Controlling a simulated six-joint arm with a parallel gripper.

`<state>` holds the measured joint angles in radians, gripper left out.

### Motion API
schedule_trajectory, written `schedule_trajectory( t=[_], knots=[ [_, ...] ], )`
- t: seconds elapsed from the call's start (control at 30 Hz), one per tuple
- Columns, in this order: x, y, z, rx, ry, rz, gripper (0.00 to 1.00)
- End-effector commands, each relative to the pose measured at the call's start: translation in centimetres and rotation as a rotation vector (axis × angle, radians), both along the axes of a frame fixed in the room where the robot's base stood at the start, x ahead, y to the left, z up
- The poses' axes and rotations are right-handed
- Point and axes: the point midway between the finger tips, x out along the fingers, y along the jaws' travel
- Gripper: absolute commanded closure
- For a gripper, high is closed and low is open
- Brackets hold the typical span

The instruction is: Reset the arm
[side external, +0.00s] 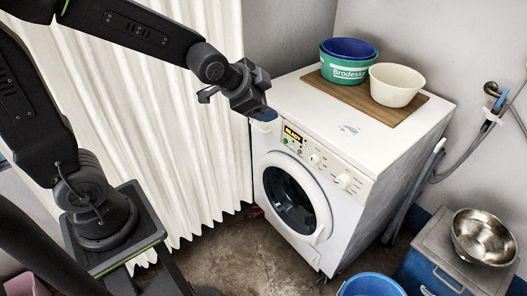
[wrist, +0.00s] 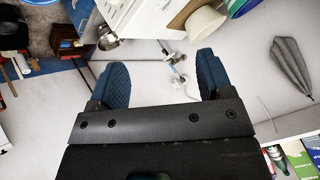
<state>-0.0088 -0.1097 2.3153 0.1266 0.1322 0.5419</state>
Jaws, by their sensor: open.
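My gripper (side external: 266,115) is at the front left top corner of the white washing machine (side external: 372,158) in the side external view. From this angle I cannot tell whether it touches the machine. In the wrist view my gripper (wrist: 154,82) shows two blue fingers spread wide apart with nothing between them. The machine's round door (side external: 292,195) looks closed. Its small display is lit yellow.
A wooden board (side external: 408,108) on the machine carries a green tub (side external: 345,72) holding a blue one, and a cream bowl (side external: 396,85). A white curtain (side external: 165,130) hangs behind my arm. A metal bowl (side external: 484,237) and blue bucket (side external: 370,285) stand lower right.

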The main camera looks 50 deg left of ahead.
Motion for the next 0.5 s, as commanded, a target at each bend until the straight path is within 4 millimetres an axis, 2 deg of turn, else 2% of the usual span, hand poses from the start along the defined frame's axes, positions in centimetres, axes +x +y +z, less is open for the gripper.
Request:
schedule_trajectory(
  t=[0.03,0.1,0.3,0.4,0.5],
  knots=[
    [-1.9,0.0,1.3,-0.046,0.018,0.054,0.27],
    [-4.7,0.1,2.4,-0.117,0.066,0.137,0.27],
    [-12.7,-0.2,4.1,-0.299,0.192,0.357,0.27],
    [-15.6,-0.4,4.3,-0.361,0.24,0.436,0.27],
    [-17.5,-0.6,4.3,-0.4,0.272,0.486,0.27]
  ],
)
